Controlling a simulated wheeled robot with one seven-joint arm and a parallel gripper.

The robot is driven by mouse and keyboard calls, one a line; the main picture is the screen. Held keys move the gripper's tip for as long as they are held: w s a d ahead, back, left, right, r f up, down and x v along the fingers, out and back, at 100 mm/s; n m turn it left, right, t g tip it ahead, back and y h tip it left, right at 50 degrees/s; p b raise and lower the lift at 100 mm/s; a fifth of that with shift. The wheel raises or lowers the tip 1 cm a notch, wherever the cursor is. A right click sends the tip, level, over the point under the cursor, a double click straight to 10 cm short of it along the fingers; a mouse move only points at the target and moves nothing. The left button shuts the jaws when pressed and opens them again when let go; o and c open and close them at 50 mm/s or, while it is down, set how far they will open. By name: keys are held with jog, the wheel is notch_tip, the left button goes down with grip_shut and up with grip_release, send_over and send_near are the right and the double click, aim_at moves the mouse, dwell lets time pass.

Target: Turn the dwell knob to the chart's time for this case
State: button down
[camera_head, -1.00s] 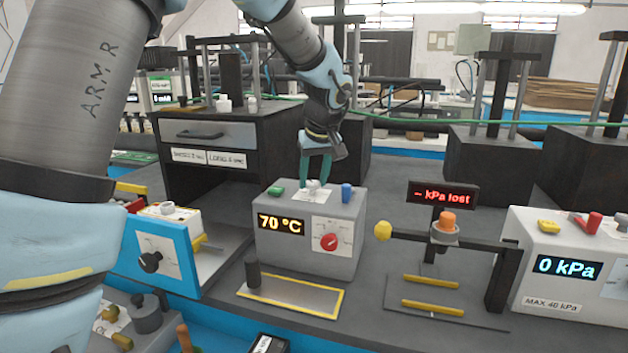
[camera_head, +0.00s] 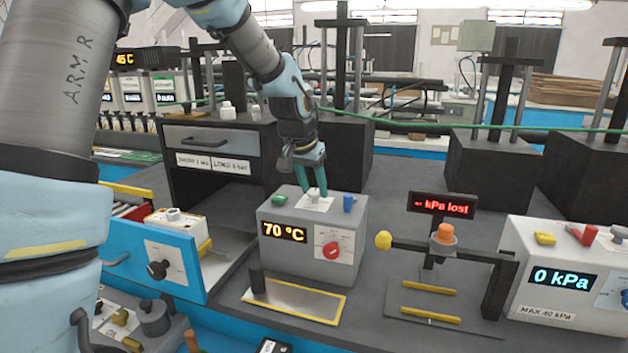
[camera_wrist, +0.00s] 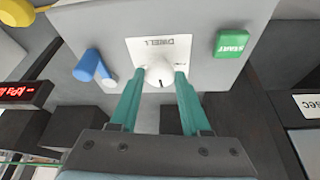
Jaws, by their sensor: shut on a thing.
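The dwell knob (camera_wrist: 159,74) is a small white knob with a dark pointer line, on a white plate marked DWELL on top of a grey box (camera_head: 290,248). It also shows in the head view (camera_head: 315,194). My gripper (camera_wrist: 155,80) has its two green fingers on either side of the knob, shut on it. In the head view my gripper (camera_head: 313,188) comes down onto the box top from above. The box front has a 70 °C display (camera_head: 284,231) and a red knob (camera_head: 330,250). I see no chart that I can read.
A green START button (camera_wrist: 232,43) and a blue lever (camera_wrist: 88,64) flank the dwell plate closely. A yellow-edged plate (camera_head: 340,306) lies before the box. A blue-fronted unit (camera_head: 130,240) stands left; a 0 kPa box (camera_head: 520,292) stands right.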

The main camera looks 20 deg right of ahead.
jog(key=shift+m, duration=0.5)
jog(key=shift+c, duration=1.9)
grip_release()
jog(key=b+v, duration=0.2)
jog(key=v, duration=0.8)
jog(key=shift+a+r, duration=0.25)
jog(key=shift+r, duration=0.1)
